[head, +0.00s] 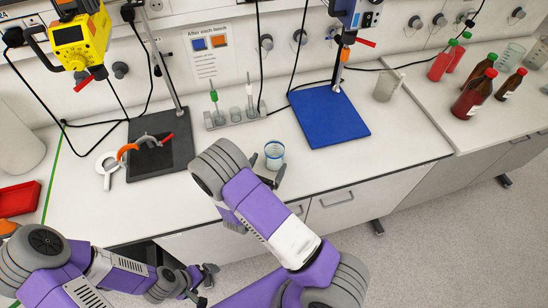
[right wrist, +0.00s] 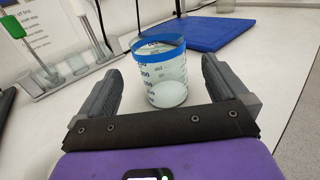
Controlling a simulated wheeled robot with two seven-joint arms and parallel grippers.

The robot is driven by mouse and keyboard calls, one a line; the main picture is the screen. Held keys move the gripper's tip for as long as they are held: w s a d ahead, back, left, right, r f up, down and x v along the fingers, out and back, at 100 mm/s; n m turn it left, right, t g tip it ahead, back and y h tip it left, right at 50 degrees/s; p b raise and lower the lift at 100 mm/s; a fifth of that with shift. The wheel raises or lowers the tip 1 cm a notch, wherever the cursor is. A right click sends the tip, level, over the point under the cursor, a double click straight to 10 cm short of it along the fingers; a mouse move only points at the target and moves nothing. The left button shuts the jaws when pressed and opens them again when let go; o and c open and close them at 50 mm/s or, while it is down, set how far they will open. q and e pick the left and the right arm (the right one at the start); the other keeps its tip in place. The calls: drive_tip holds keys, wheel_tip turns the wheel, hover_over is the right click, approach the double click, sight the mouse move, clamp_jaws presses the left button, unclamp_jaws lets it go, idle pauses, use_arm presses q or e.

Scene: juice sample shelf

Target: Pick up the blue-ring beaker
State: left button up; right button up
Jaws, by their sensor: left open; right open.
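The blue-ring beaker (head: 274,155) stands upright on the white bench, near its front edge. In the right wrist view the beaker (right wrist: 160,75) is clear glass with a blue band around its rim and dark graduation marks. My right gripper (head: 268,177) is at the beaker, partly hidden by its own arm in the head view. In the right wrist view its open fingers (right wrist: 162,88) lie to either side of the beaker, with a gap visible on both sides. My left gripper (head: 203,283) is open and empty, low in front of the bench, away from the beaker.
A blue stand base (head: 330,116) lies behind and right of the beaker. A holder with brushes (head: 236,119) stands behind it. A dark stand base (head: 160,145) is on the left. Another glass beaker (head: 387,86) and red bottles (head: 474,95) stand farther right. Bench surface right of the beaker is clear.

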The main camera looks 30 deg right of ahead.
sight(277, 149)
wheel_tip(277, 149, down, 2)
drive_tip(key=shift+f, duration=0.1)
drive_tip(key=shift+r+x, duration=0.25)
drive_tip(key=shift+x, duration=3.6)
drive_tip(key=shift+s, duration=0.1)
drive_tip(key=shift+a, duration=0.1)
drive_tip(key=shift+c, duration=0.2)
drive_tip(key=c, duration=1.2)
drive_tip(key=shift+r, duration=0.15)
